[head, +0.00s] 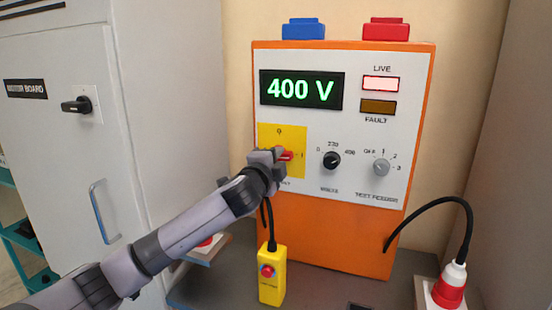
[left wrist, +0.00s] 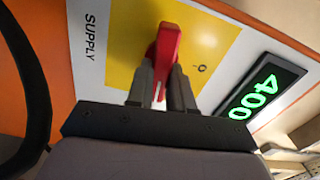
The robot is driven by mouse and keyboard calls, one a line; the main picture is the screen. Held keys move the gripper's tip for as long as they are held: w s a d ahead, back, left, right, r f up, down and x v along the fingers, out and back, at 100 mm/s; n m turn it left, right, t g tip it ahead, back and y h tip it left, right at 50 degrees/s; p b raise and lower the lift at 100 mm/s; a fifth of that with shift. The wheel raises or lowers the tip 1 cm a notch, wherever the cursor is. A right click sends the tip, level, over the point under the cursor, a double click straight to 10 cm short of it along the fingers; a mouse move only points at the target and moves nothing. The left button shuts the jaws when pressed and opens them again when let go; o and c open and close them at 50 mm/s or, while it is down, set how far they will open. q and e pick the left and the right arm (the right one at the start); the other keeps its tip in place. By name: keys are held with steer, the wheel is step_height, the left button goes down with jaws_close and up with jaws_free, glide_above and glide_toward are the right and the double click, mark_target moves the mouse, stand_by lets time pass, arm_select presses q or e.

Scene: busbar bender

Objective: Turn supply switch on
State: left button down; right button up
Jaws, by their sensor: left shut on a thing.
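The supply switch has a red handle (head: 286,155) on a yellow plate (head: 292,135), at the left of the orange-framed test panel (head: 345,235). In the head view the handle points right, toward the "I" mark. My left gripper (head: 277,155) is at the switch and partly hides it. In the left wrist view my gripper's fingers (left wrist: 161,85) are shut on the red handle (left wrist: 167,45), one on each side. The display (head: 301,90) reads 400 V in green. The LIVE lamp (head: 380,83) is lit pale red; the FAULT lamp (head: 378,106) is dark amber. My right gripper is out of view.
A black range knob (head: 332,160) and a grey feeder knob (head: 381,167) sit right of the switch. A yellow pendant box (head: 272,277) hangs below. A red plug (head: 449,287) with a black cable is at right. A grey cabinet (head: 165,75) stands left.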

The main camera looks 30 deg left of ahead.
arm_select(q)
steer(key=shift+a+r+m, duration=0.1)
steer(key=shift+r+m, duration=0.05)
steer(key=shift+m, duration=0.75)
steer(key=c, duration=1.2)
jaws_free()
steer(key=shift+o, duration=1)
steer(key=shift+w, duration=0.1)
steer(key=b+v, duration=0.1)
steer(key=v, duration=0.6)
steer(key=shift+f, duration=0.2)
